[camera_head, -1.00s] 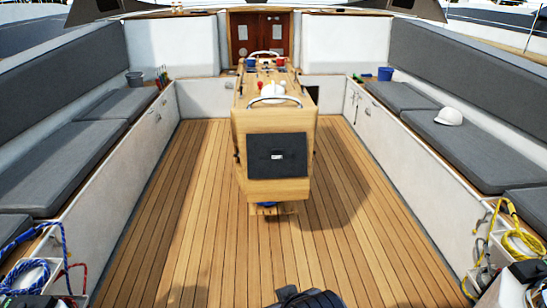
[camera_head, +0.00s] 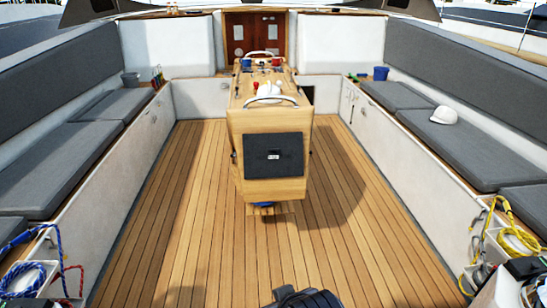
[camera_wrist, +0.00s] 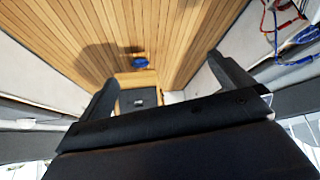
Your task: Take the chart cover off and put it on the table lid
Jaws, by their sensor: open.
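The chart cover (camera_head: 274,168) is a dark, nearly square panel with a small light label, on the near end face of the wooden cockpit table. The table lid (camera_head: 262,90) is the wooden top, with a metal rail and small items on it. In the wrist view the cover (camera_wrist: 139,100) shows small and far off beyond my gripper. My gripper (camera_wrist: 168,92) is open, its two dark fingers wide apart with nothing between them. It is well short of the cover and touches nothing. In the head view only a dark part of my arm shows at the bottom edge.
Teak floor (camera_head: 190,220) is clear on both sides of the table. Grey-cushioned benches line both sides, with a white cap (camera_head: 444,115) on the right one. Rope coils hang at the left (camera_head: 28,275) and right (camera_head: 512,240) near corners. A blue object (camera_head: 263,204) lies under the table.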

